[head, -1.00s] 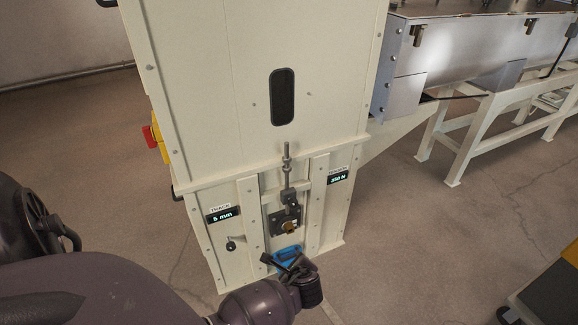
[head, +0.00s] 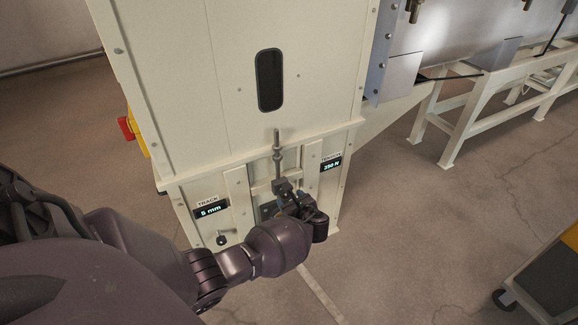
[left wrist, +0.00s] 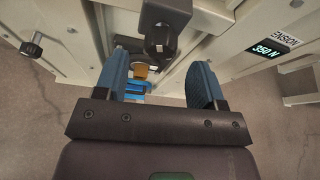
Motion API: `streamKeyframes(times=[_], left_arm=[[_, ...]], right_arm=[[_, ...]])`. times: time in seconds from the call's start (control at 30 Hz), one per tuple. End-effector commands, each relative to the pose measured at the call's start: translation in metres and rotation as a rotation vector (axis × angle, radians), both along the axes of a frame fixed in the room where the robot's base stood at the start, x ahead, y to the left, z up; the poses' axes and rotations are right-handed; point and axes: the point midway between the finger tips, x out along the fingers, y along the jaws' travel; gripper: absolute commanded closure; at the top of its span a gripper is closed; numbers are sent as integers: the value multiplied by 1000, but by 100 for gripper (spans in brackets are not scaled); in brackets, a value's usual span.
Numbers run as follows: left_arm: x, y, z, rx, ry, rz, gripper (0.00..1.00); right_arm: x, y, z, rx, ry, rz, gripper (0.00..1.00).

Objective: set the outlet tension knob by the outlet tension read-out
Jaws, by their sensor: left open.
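The outlet tension read-out (head: 331,164) is a small dark display on the right of the cream cabinet; in the left wrist view it reads 350 N (left wrist: 266,58). A threaded rod (head: 277,150) runs down the cabinet front to a dark block. A dark knob-like end (left wrist: 160,42) under that block shows in the left wrist view and looks like the tension knob. My left gripper (left wrist: 158,80) is open, its blue fingers spread below and either side of that end, apart from it. In the head view, the left gripper (head: 287,201) covers the lower fittings. My right gripper is out of view.
A TRACK read-out (head: 211,208) and small black knob (head: 221,240) are left of the rod. Cream uprights flank the rod. A brass-coloured shaft end (left wrist: 141,71) lies behind the fingers. A red button (head: 126,128) sticks out at left.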

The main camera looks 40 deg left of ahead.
Motion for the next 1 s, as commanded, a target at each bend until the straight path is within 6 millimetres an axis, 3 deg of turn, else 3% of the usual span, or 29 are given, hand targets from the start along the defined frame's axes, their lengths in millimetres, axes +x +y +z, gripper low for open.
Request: streamKeyframes(times=[0.03,0.3,0.7,1.0], left_arm=[[1,8,-10,2,7,0,37],[14,31,-17,-1,4,0,37],[18,36,-15,-1,-3,0,37],[17,36,-15,-2,-2,0,83]], right_arm=[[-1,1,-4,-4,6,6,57],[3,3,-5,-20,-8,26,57],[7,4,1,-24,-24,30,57],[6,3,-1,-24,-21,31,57]])
